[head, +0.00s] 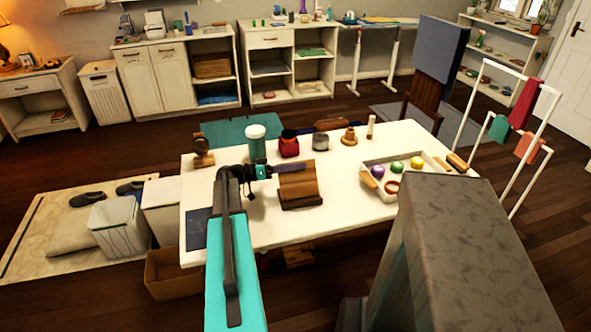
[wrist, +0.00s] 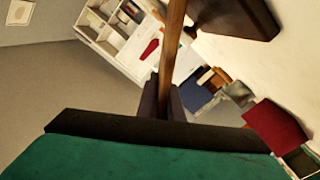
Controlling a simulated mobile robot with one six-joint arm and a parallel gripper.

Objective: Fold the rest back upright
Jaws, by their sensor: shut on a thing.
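The brown wooden rest (head: 299,183) stands on the white table (head: 235,225), its panel raised and leaning above a dark base (head: 302,203). My gripper (head: 294,168) reaches in from the left at the panel's top edge. In the wrist view my gripper (wrist: 167,95) has its dark fingers closed on the panel (wrist: 173,45), which shows edge-on as a narrow wooden strip. The rest's dark base (wrist: 238,15) shows at the upper right there. The panel's exact angle is hard to tell.
A white tray (head: 408,193) with coloured balls lies to the right. A dark flat panel (head: 196,229) lies at the table's left edge. The front middle is clear.

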